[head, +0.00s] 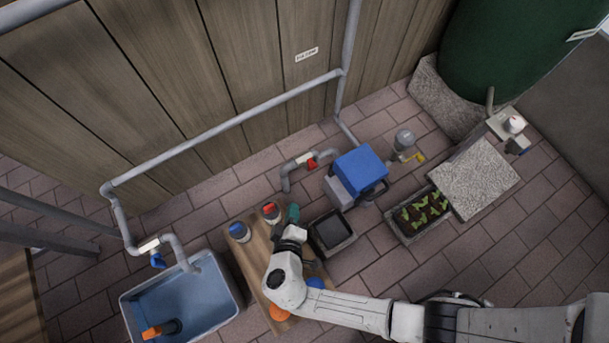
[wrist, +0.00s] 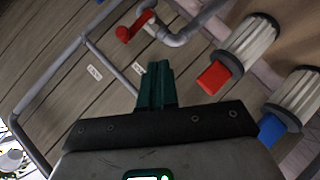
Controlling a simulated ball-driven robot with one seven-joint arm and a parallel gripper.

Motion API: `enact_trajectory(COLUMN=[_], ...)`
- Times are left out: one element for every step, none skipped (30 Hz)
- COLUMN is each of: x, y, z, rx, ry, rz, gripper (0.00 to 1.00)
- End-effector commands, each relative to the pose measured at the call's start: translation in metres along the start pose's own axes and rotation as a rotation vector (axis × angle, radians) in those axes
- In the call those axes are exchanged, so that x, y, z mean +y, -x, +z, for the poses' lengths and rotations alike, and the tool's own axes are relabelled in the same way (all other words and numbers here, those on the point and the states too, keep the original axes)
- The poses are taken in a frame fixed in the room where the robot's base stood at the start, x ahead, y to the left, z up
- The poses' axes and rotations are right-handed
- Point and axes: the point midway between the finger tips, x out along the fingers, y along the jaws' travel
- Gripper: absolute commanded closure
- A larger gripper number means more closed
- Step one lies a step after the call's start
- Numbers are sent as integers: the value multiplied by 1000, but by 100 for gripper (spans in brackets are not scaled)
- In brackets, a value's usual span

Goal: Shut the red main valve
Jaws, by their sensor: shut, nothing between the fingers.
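The red valve handle (head: 311,164) sits on a short grey pipe near the foot of the plank wall, beside a pale tag. In the wrist view the red handle (wrist: 131,27) shows at the top, beyond the fingertips and a little left of them. I cannot tell for sure whether it lies along or across its pipe. My gripper (head: 293,213), with dark green fingers, is over the wooden bench, below and left of the handle and apart from it. In the wrist view my gripper (wrist: 156,86) has its fingers together, with nothing between them.
A red-capped canister (head: 270,212) and a blue-capped one (head: 237,232) stand close by on the bench (head: 250,262). A blue-topped box (head: 361,168) stands right of the valve, a black tray (head: 331,232) below it. A blue valve (head: 157,260) and yellow valve (head: 417,157) lie farther off.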

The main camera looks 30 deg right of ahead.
Motion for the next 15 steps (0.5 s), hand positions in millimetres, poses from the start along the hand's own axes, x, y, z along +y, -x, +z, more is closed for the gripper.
enact_trajectory(x=[5, 9, 14, 18, 20, 23, 25, 26, 27, 27, 28, 29, 29, 30, 32], y=[6, 9, 13, 16, 19, 21, 22, 22, 20, 18, 15, 10, 6, 1, -6], z=[-5, -8, -11, -13, -14, -15, -16, -16, -17, -17, -16, -16, -16, -16, -16], rx=[10, 13, 16, 17, 18, 18, 18, 18, 18, 17, 15, 14, 14, 13, 14], ry=[46, 71, 96, 112, 124, 136, 142, 146, 148, 149, 149, 148, 147, 147, 148], rz=[59, 92, 129, 153, 173, 191, 202, 209, 214, 215, 216, 216, 215, 215, 215], gripper=[100, 100, 100, 100, 100, 100, 100, 100, 100, 100, 100, 100, 100, 100, 100])
